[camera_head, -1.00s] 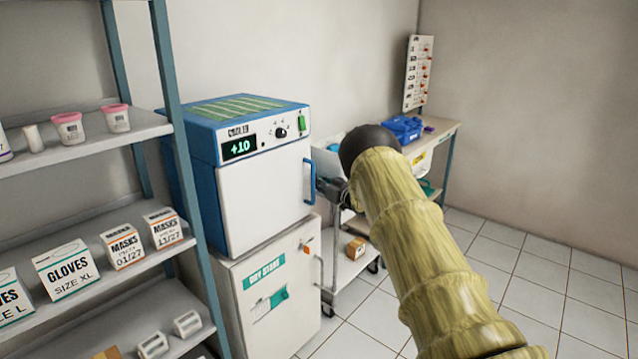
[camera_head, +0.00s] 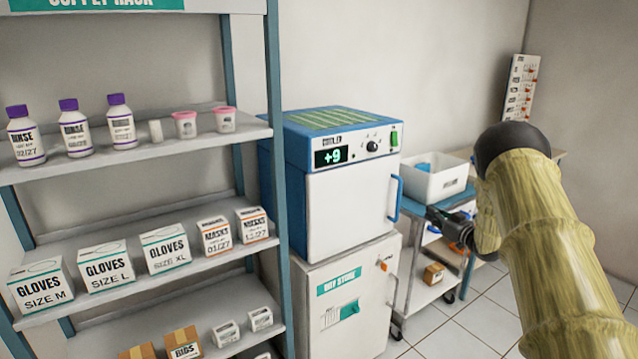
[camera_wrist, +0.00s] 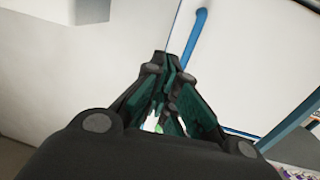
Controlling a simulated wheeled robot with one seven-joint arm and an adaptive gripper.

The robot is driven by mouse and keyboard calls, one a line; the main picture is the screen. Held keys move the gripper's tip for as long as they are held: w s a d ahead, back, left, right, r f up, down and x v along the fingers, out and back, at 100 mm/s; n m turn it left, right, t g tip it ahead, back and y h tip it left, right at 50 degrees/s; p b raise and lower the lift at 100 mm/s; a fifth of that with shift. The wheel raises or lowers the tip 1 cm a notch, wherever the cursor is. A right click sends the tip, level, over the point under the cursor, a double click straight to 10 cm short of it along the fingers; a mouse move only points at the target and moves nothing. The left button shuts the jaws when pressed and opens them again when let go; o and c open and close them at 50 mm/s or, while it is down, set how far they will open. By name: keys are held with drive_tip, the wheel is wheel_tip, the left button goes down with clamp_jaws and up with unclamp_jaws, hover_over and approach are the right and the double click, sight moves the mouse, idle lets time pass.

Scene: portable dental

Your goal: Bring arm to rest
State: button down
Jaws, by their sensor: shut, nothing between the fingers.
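My arm (camera_head: 550,235) reaches in from the lower right of the head view, bent at a dark joint. My gripper (camera_head: 437,214) is dark and small there, just right of the cooler's door and in front of the cart. In the wrist view my gripper (camera_wrist: 165,100) is shut and empty, its dark green fingers together. The cooler's blue handle (camera_wrist: 192,38) shows beyond the fingers in that view. I cannot tell the exact gap between gripper and handle.
The blue and white cooler (camera_head: 345,215) reads +9 and its door is closed. It stands on a white cabinet (camera_head: 345,310). A supply rack (camera_head: 130,215) with bottles and boxes is at left. A cart (camera_head: 430,290) carries a white bin (camera_head: 437,183). Tiled floor is free at lower right.

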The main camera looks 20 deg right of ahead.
drive_tip(key=s+a+f+m+g+h+p, duration=0.1)
drive_tip(key=s+a+f+g+h, duration=0.15)
drive_tip(key=a+f, duration=0.45)
drive_tip(key=s+a+f+m+g+h, duration=0.15)
drive_tip(key=s+a+f, duration=0.25)
drive_tip(key=f, duration=0.5)
drive_tip(key=s+a+f+m+g+p, duration=0.15)
drive_tip(key=s+a+f+g, duration=0.25)
drive_tip(key=s+a+f, duration=1.1)
drive_tip(key=s+a+f+g, duration=0.2)
drive_tip(key=s+a+g, duration=0.15)
drive_tip(key=s, duration=0.75)
drive_tip(key=s+a+f+g, duration=0.25)
drive_tip(key=s+a, duration=0.25)
drive_tip(key=s, duration=0.5)
drive_tip(key=s+a+r+g, duration=0.1)
drive_tip(key=s+a, duration=0.2)
drive_tip(key=s, duration=0.7)
drive_tip(key=s+a+r+n+g+p, duration=0.1)
drive_tip(key=s+a+g, duration=0.1)
drive_tip(key=s, duration=0.7)
drive_tip(key=shift+s+a+g+p, duration=0.3)
drive_tip(key=shift+s+a, duration=0.1)
drive_tip(key=shift+a, duration=0.25)
